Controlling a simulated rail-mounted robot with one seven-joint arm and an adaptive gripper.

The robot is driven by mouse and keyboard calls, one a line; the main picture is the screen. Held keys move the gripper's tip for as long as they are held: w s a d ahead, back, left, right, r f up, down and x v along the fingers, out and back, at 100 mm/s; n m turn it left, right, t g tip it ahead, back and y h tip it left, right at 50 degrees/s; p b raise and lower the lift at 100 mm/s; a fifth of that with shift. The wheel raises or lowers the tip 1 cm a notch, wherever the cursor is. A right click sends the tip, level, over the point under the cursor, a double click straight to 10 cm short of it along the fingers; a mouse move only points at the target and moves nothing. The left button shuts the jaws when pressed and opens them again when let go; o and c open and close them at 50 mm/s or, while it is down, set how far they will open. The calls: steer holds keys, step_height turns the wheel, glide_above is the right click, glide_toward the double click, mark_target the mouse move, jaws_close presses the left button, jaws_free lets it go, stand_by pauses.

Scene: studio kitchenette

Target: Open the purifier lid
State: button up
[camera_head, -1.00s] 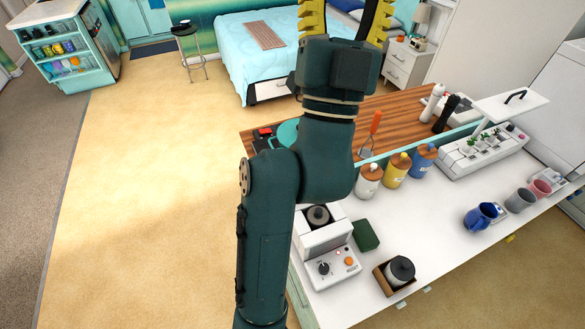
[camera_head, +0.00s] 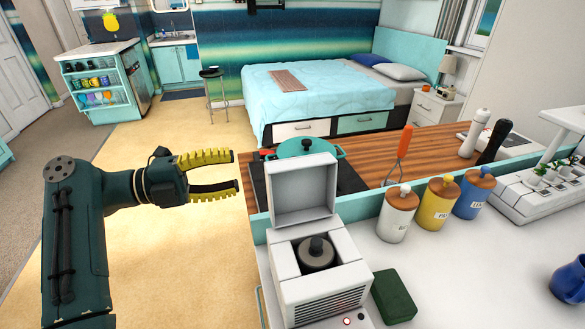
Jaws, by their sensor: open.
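The purifier (camera_head: 310,285) is a white box on the white counter at the lower middle. Its white lid (camera_head: 301,188) stands raised and roughly upright at the back, so the top is open. A dark round filter-like cylinder (camera_head: 317,253) with a knob sits in the opening. My gripper (camera_head: 236,172), with yellow ribbed fingers, is open and empty. It is left of the lid in the picture, apart from it, and appears over the floor. The purifier's lower front is cut off by the frame.
A teal lidded pot (camera_head: 312,150) is behind the lid. White (camera_head: 397,215), yellow (camera_head: 440,205) and blue (camera_head: 474,194) bottles stand right of the purifier. A dark green block (camera_head: 394,296) lies beside it. Open floor (camera_head: 150,215) surrounds the gripper.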

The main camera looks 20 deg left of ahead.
mark_target(294, 162)
steer(key=b+x, duration=0.3)
steer(key=x, duration=0.9)
steer(key=shift+w+d, duration=0.2)
steer(key=shift+d, duration=0.1)
steer(key=shift+c, duration=0.3)
jaws_close()
